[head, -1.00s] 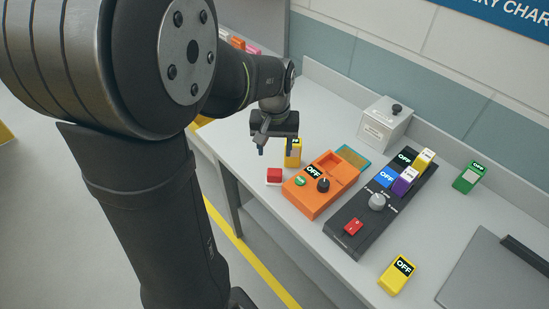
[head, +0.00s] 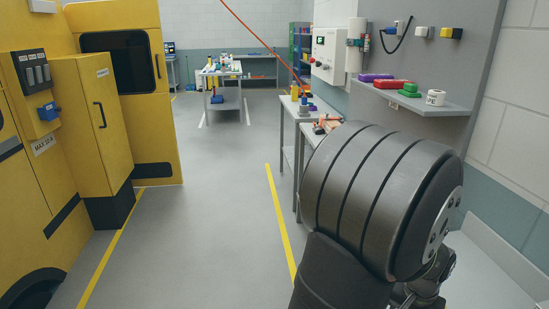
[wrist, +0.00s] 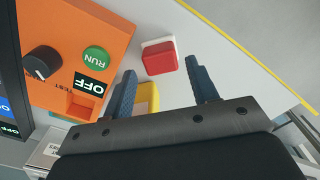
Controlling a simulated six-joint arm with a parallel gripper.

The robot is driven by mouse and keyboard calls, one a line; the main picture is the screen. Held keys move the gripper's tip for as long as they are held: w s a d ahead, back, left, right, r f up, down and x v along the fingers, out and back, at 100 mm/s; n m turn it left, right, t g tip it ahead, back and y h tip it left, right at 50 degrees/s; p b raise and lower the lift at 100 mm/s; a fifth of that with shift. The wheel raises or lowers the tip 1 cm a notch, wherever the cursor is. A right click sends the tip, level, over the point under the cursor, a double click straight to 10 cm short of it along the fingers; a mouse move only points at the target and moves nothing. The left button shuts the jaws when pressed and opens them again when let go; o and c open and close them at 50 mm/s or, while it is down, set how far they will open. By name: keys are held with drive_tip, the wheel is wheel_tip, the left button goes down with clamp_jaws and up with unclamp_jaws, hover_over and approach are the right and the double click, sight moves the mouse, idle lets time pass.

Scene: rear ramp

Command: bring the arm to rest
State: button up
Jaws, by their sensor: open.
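My gripper (wrist: 161,65) is open in the wrist view, with its two dark blue fingers spread apart. I see nothing held between them. A red block on a white base (wrist: 158,58) sits on the bench beyond the fingertips. A yellow block (wrist: 148,98) shows partly beside the left finger, the rest hidden by the gripper body. In the head view my arm fills the lower right, and its gripper end cannot be made out.
An orange device (wrist: 60,22) with a green RUN button and black knob lies left of the gripper. The pale bench (wrist: 235,75) has bare surface at right. In the head view, a shelf (head: 440,105) holds coloured items, a yellow vehicle (head: 90,130) stands left, and the floor between is clear.

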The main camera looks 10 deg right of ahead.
wheel_tip(320, 180, down, 5)
drive_tip(key=shift+r, duration=0.95)
